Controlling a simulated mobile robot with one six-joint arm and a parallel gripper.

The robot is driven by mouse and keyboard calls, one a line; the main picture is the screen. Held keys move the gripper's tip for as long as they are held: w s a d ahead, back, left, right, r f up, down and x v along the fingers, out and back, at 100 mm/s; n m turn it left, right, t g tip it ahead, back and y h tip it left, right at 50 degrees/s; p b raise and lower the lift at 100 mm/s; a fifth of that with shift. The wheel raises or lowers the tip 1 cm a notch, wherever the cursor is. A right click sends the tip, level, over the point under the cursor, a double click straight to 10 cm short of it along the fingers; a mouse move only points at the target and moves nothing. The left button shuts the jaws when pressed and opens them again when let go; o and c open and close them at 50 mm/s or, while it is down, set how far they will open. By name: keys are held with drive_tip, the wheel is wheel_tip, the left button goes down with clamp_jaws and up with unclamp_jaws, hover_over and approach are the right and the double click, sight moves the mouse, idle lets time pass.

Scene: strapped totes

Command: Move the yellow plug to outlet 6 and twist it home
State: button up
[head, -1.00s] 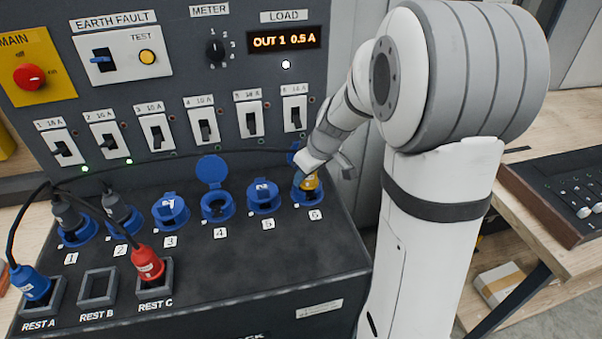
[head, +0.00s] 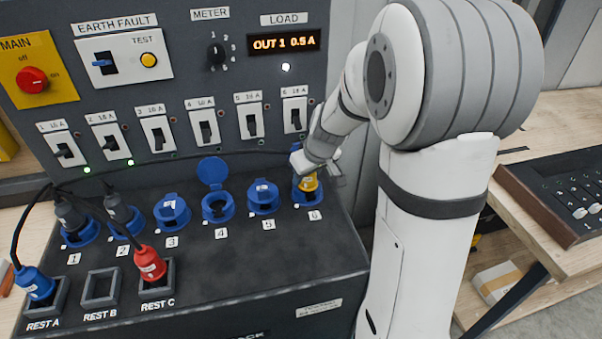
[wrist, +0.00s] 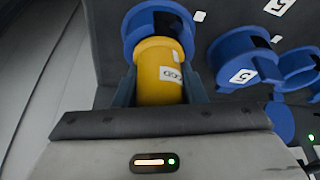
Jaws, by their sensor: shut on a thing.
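The yellow plug (head: 308,184) is at outlet 6 (head: 300,196), the blue socket at the right end of the row. In the wrist view the plug (wrist: 158,72) has its far end inside the blue ring of the outlet (wrist: 152,18). My gripper (wrist: 158,88) is shut on the plug, one finger on each side. In the head view my gripper (head: 316,172) partly covers the plug and outlet. How far the plug is seated or turned cannot be told.
Outlets 5 (head: 263,198), 4 (head: 217,206) and 3 (head: 172,212) hold no plug; outlet 4's lid is up. Black plugs (head: 122,208) sit in outlets 1 and 2. A blue plug (head: 36,284) is in rest A, a red plug (head: 150,264) in rest C. Rest B (head: 100,288) is empty.

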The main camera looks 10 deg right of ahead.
drive_tip(key=shift+w+r+m+h+p, duration=0.1)
drive_tip(key=shift+m+h+p, duration=0.2)
drive_tip(key=shift+m+p, duration=0.5)
idle(0.4)
drive_tip(key=o, duration=1.1)
drive_tip(key=shift+o, duration=0.2)
drive_tip(key=a+v, duration=0.1)
drive_tip(key=v, duration=0.7)
drive_tip(key=s+a+r+m+g, duration=0.1)
drive_tip(key=s+r+m, duration=0.1)
drive_tip(key=s, duration=1.8)
drive_tip(key=shift+s+h, duration=0.2)
drive_tip(key=shift+h, duration=0.2)
